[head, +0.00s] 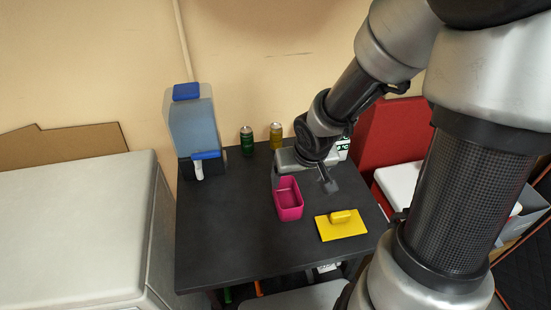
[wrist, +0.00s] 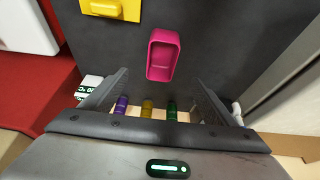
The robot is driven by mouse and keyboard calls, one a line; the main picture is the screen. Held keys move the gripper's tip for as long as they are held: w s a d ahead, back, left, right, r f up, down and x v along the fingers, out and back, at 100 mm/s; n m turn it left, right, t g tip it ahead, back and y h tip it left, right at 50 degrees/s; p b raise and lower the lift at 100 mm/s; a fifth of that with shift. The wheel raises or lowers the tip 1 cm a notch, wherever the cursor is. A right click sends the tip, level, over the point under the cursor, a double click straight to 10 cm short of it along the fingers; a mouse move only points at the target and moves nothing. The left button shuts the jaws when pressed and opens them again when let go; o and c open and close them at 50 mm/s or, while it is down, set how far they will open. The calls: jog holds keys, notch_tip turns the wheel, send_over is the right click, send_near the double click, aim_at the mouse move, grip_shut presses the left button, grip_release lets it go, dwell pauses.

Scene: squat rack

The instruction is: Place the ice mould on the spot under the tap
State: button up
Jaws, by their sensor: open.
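The pink, open-topped ice mould (head: 288,199) stands on the dark table, right of its middle. In the wrist view the mould (wrist: 163,57) is just beyond the gap between my fingers. My gripper (head: 306,184) is open and empty, at the mould's far right side in the head view; whether it touches the mould is unclear. Both spread fingers show in the wrist view (wrist: 158,88). The tap (head: 198,168) has a blue handle and white spout, and is on a blue-lidded water dispenser (head: 192,120) at the table's back left. The table under the spout looks bare.
A yellow block with a handle (head: 341,225) lies right of the mould. A green can (head: 247,141) and a yellow can (head: 276,134) stand at the back; a purple can (wrist: 121,106) shows in the wrist view. The table's left half is clear.

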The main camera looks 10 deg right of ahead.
jog(key=b, duration=0.8)
send_near(285, 200)
jog(key=shift+b+x, duration=1.8)
jog(key=shift+x, duration=0.7)
jog(key=shift+w+f+b, duration=0.15)
jog(key=shift+f+b, duration=0.05)
jog(key=shift+b, duration=0.1)
